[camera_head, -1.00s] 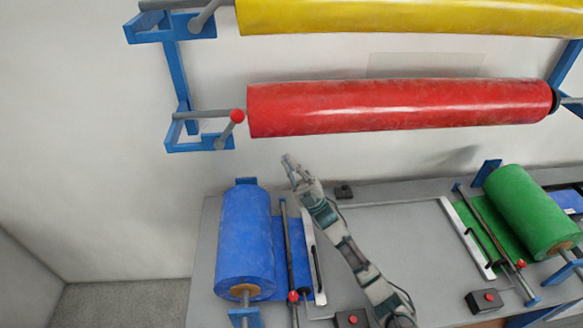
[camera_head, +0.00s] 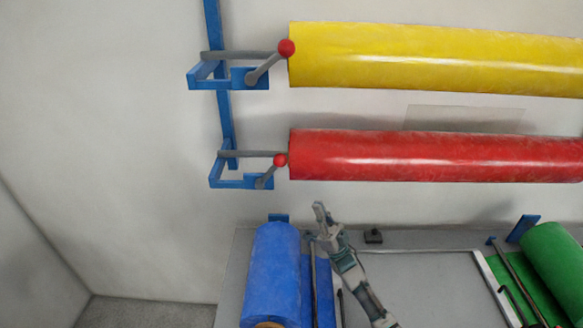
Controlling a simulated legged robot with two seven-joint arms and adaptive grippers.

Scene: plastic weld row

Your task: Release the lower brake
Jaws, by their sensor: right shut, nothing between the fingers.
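The lower brake is a grey lever with a red ball knob (camera_head: 280,160), on the blue bracket (camera_head: 235,183) at the left end of the red roll (camera_head: 430,157). The lever tilts up and to the right, its knob close to the roll's end. My right gripper (camera_head: 319,207) is shut and empty, pointing up, below the red roll's left end and to the lower right of the knob. It appears apart from the lever. My left gripper is not in view.
An upper brake lever with a red knob (camera_head: 286,47) sits beside the yellow roll (camera_head: 430,58) above. Below are a blue roll (camera_head: 272,270) and a green roll (camera_head: 555,265) on the grey table (camera_head: 420,285). The wall left of the brackets is clear.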

